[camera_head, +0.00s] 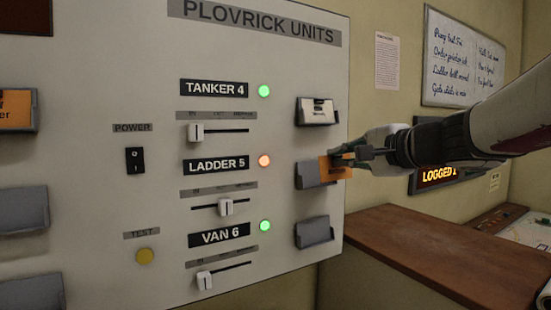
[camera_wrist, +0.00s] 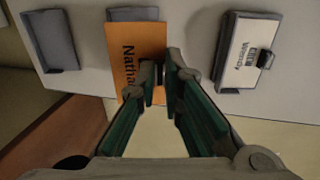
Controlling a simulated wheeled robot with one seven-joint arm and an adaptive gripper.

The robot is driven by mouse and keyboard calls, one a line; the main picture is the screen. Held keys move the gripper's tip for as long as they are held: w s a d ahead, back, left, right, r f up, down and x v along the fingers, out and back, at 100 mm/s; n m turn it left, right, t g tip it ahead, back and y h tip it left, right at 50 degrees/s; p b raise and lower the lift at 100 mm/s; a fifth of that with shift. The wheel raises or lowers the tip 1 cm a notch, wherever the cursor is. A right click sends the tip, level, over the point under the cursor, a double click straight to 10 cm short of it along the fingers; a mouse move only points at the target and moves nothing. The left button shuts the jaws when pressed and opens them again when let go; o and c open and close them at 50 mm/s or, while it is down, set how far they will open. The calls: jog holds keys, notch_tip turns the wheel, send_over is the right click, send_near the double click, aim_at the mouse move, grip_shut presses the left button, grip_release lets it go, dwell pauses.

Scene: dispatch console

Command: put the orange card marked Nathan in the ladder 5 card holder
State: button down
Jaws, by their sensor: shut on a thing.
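The orange card (camera_head: 338,172) is at the ladder 5 card holder (camera_head: 308,175), a grey pocket on the panel. In the wrist view the card (camera_wrist: 124,62) shows the sideways letters "Natha", the rest hidden by a finger. It overlaps the middle holder (camera_wrist: 131,14), whose rim shows behind it. I cannot tell whether the card's edge is inside the pocket. My gripper (camera_head: 346,155) is shut on one edge of the card, right of the holder; its fingers also show in the wrist view (camera_wrist: 163,72).
The tanker 4 holder (camera_head: 316,111) above holds a white card (camera_wrist: 249,50). The van 6 holder (camera_head: 314,232) below looks empty. A brown desk top (camera_head: 420,245) lies below my arm. Sliders and a power switch (camera_head: 135,160) are on the panel to the left.

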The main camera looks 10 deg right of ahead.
jog(key=b+x, duration=0.1)
jog(key=x, duration=0.4)
jog(key=shift+w+a+f, duration=0.1)
jog(key=shift+f, duration=0.05)
jog(key=shift+w+a+f+b, duration=0.2)
jog(key=shift+w+f+b, duration=0.25)
jog(key=shift+b, duration=0.25)
jog(key=shift+r, duration=0.1)
jog(key=c, duration=1.6)
grip_release()
jog(key=shift+c, duration=0.2)
jog(key=shift+s, duration=0.1)
send_near(315, 163)
jog(key=v, duration=0.5)
jog(key=shift+s+d, duration=0.1)
jog(key=shift+d, duration=0.05)
